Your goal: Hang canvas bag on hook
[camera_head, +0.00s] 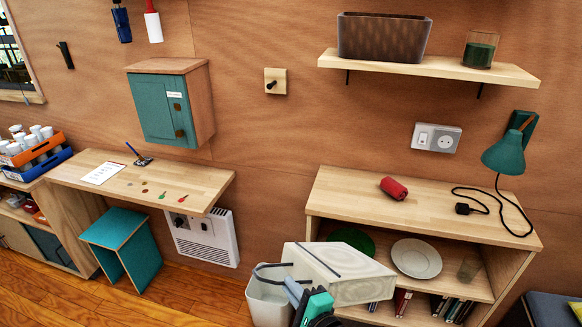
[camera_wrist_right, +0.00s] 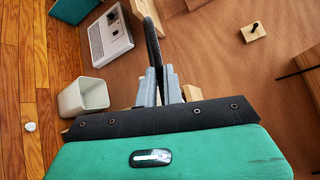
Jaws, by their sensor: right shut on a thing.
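The canvas bag (camera_head: 345,270) is a cream, boxy bag at the lower middle of the head view, in front of the shelf unit. Its dark strap loops out to the left. My right gripper (camera_head: 297,288) is at the bag's left side, shut on the strap. In the right wrist view the black strap (camera_wrist_right: 152,38) rises from between the fingers of my right gripper (camera_wrist_right: 159,80); most of the bag is hidden there. The hook (camera_head: 271,85) is a black peg on a small wooden plate on the wall, above the bag. It also shows in the wrist view (camera_wrist_right: 252,33). My left gripper is out of view.
A white bin (camera_head: 266,305) stands on the floor beside the bag. A wall shelf (camera_head: 430,68) and teal cabinet (camera_head: 160,110) flank the hook. The wall around the hook is bare.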

